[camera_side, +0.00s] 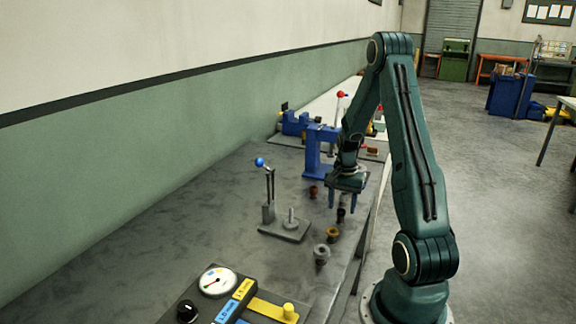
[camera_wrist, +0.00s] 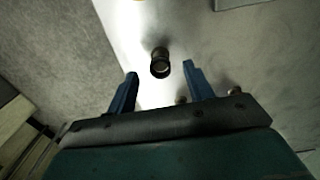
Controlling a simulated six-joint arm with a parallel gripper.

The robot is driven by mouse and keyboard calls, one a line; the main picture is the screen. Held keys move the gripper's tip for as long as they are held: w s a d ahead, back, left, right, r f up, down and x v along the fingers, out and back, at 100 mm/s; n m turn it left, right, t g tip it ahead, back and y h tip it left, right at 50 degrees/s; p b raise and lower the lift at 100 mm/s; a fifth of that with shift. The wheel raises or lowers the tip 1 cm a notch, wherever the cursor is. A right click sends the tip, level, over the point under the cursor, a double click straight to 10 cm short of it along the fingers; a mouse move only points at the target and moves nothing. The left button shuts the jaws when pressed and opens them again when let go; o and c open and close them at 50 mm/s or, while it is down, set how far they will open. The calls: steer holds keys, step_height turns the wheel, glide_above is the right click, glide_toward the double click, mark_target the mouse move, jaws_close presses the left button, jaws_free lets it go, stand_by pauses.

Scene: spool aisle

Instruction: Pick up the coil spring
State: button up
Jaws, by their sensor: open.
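My gripper (camera_side: 342,201) points down over the bench, its two blue fingers apart and nothing between them. A small dark, round-topped piece (camera_side: 340,215) stands just below the fingertips. In the wrist view a dark cylindrical piece with a paler ring (camera_wrist: 160,62) lies just beyond the gap between the open fingers (camera_wrist: 160,78); it seems to be the same piece. A grey ring-topped piece (camera_side: 322,253) and a brownish-gold one (camera_side: 333,233) stand nearer the side camera. Coils are not clear on any of them, so I cannot tell which is the coil spring.
A reddish piece (camera_side: 313,191) sits left of my gripper. A lever fixture with a blue knob (camera_side: 269,190) stands on a plate to the left. A blue press frame (camera_side: 318,150) is close behind. A gauge panel (camera_side: 217,282) is in front. Bare bench lies left.

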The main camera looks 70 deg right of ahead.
steer(key=shift+f, duration=0.7)
steer(key=c, duration=1.1)
